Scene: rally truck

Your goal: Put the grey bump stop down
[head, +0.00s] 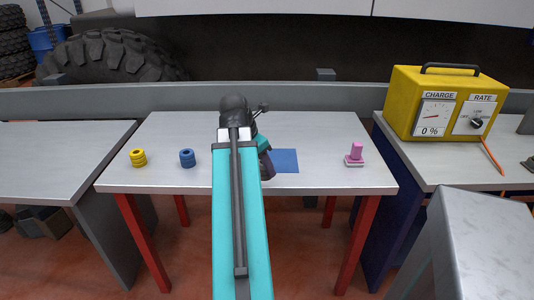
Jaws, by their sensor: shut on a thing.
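My gripper (267,163) is in the head view over the middle of the table, partly hidden behind my teal arm. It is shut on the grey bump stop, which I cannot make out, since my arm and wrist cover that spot. A blue square (287,161) lies flat on the table just right of my gripper, its left part hidden. I cannot tell the gripper's height above the table.
The light grey table (320,131) also holds a yellow ribbed piece (138,158), a blue ribbed piece (187,158) and a pink piece (355,153) on a small base. A yellow charger (445,103) stands on the right bench. The table between blue square and pink piece is clear.

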